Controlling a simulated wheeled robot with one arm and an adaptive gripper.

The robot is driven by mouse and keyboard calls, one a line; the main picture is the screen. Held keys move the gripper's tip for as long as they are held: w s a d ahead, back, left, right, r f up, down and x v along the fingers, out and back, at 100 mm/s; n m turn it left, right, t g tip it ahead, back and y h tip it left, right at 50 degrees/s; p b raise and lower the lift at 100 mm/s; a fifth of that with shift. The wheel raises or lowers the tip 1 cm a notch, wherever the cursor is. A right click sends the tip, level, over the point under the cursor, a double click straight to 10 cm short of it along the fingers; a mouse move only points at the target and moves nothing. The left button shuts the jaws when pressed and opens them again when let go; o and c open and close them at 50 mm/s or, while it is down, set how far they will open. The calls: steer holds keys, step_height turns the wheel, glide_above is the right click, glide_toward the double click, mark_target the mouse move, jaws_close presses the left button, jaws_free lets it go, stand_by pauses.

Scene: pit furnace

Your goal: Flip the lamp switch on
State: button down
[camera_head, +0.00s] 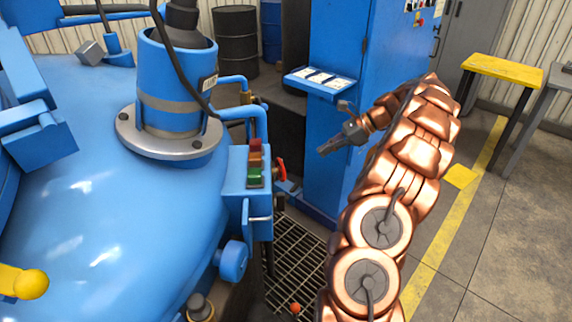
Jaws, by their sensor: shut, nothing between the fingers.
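My gripper (324,149) is at the end of my copper-coloured arm, right of the picture's middle, with its dark fingers pointing left and slightly down. The fingers are shut and empty. A blue box (236,192) on the furnace's right side carries a stacked lamp (256,163) with red, amber and green parts. A red lever-like handle (281,170) sticks out on the box's right side; I cannot tell for sure that it is the lamp switch, or its position. My gripper is apart from both, to their right in the picture.
The blue furnace vessel (110,225) fills the left. A blue cabinet (335,190) with a small sloped panel (320,82) stands behind my gripper. Dark floor grating (295,265) lies below the box. A yellow-topped table (502,70) stands right; open floor lies before it.

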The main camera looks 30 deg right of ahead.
steer(key=shift+a, duration=0.15)
steer(key=p, duration=0.2)
glide_toward(274, 176)
step_height(274, 176, down, 3)
steer(key=w+d, duration=0.1)
steer(key=w, duration=0.1)
steer(key=shift+w+a+f+p, duration=0.15)
steer(key=shift+w+a+p, duration=0.3)
steer(key=shift+a, duration=0.5)
steer(key=shift+w+a+f+p, duration=0.15)
steer(key=shift+w+a+p, duration=0.1)
steer(key=shift+w+a, duration=0.5)
steer(key=shift+s+a, duration=0.15)
